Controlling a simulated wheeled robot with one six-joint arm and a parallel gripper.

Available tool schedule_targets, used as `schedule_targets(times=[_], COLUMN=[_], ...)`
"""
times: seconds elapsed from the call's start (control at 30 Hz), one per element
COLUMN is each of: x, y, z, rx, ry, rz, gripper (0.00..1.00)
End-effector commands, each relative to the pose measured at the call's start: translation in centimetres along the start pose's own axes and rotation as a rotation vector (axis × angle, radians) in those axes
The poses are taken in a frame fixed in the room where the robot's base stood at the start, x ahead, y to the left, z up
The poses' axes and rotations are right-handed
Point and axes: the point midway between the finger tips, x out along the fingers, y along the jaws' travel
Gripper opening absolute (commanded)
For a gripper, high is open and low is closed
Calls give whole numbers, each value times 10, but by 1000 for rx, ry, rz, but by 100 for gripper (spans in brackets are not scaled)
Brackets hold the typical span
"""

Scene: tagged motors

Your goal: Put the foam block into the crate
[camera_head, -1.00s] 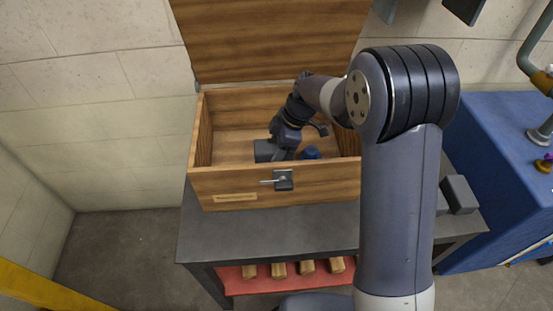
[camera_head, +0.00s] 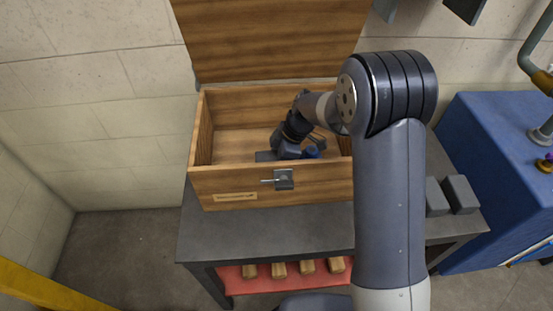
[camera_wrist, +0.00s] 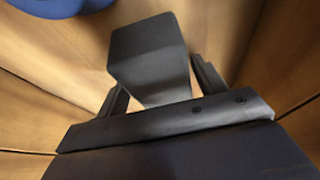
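The open wooden crate (camera_head: 240,180) stands on a dark grey table, its lid raised at the back. My gripper (camera_head: 278,153) reaches down inside the crate, low near its floor. In the wrist view the dark grey foam block (camera_wrist: 148,55) sits between the two fingers of my gripper (camera_wrist: 160,85), which lie close along its sides and appear shut on it. The foam block (camera_head: 265,156) also shows in the head view, inside the crate and partly hidden by the gripper. Whether it touches the crate floor cannot be told.
A blue object (camera_head: 312,152) lies in the crate right beside my gripper; it also shows in the wrist view (camera_wrist: 50,5). Grey blocks (camera_head: 460,194) stand on the table at the right. The crate's left part is clear. A blue cabinet (camera_head: 500,180) stands farther right.

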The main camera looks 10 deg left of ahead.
Motion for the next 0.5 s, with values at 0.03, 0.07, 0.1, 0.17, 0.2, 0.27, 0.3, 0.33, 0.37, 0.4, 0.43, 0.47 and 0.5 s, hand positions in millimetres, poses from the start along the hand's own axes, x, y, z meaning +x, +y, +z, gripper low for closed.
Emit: schedule_targets(times=[0.03, 0.07, 0.1, 0.17, 0.2, 0.27, 0.3, 0.33, 0.37, 0.4, 0.43, 0.47, 0.5], x=[0, 0, 0, 0, 0, 0, 0, -1, -2, -3, -4, -7, -13], y=[0, 0, 0, 0, 0, 0, 0, 0, 0, 0, 0, 0, 1], z=[0, 0, 0, 0, 0, 0, 0, 0, -1, -1, -2, -2, -1], rx=[0, 0, 0, 0, 0, 0, 0, 0, 0, 0, 0, 0, 0], ry=[0, 0, 0, 0, 0, 0, 0, 0, 0, 0, 0, 0, 1], rz=[0, 0, 0, 0, 0, 0, 0, 0, 0, 0, 0, 2, 3], gripper=[71, 73, 75, 75, 75, 75, 75, 75, 75, 75, 75, 75, 75])
